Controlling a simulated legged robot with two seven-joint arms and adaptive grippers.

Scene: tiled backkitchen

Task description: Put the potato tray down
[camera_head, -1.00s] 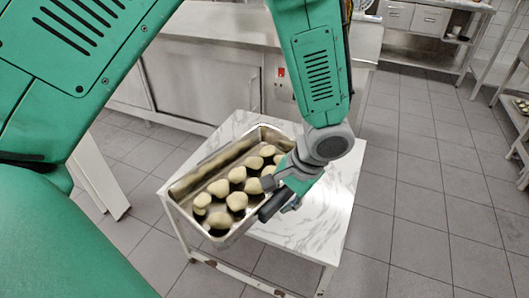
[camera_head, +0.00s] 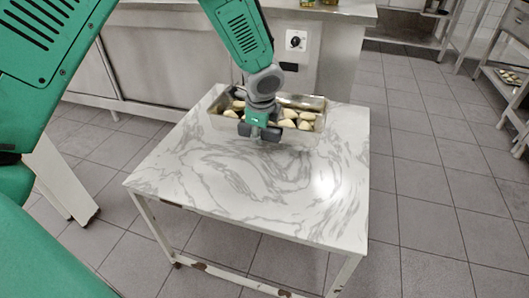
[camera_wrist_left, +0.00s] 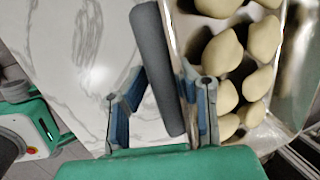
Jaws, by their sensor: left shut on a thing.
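The metal potato tray (camera_head: 312,125) holds several pale potatoes (camera_head: 289,123) and lies level, long side towards me, at the far edge of the white marble-patterned table (camera_head: 235,185). I cannot tell whether its base touches the tabletop. My left gripper (camera_head: 261,132) is at the tray's near long side, covering part of it. In the left wrist view, the fingers (camera_wrist_left: 163,98) are shut about a dark grey bar (camera_wrist_left: 158,60) that runs along the tray's side wall (camera_wrist_left: 188,55). The potatoes show beyond that wall. My right gripper is not in view.
The near and middle parts of the tabletop are bare. A steel counter (camera_head: 190,65) with a control panel (camera_head: 296,40) stands behind the table. A shelf rack (camera_head: 508,85) stands at the far right. Grey tiled floor is clear right of the table.

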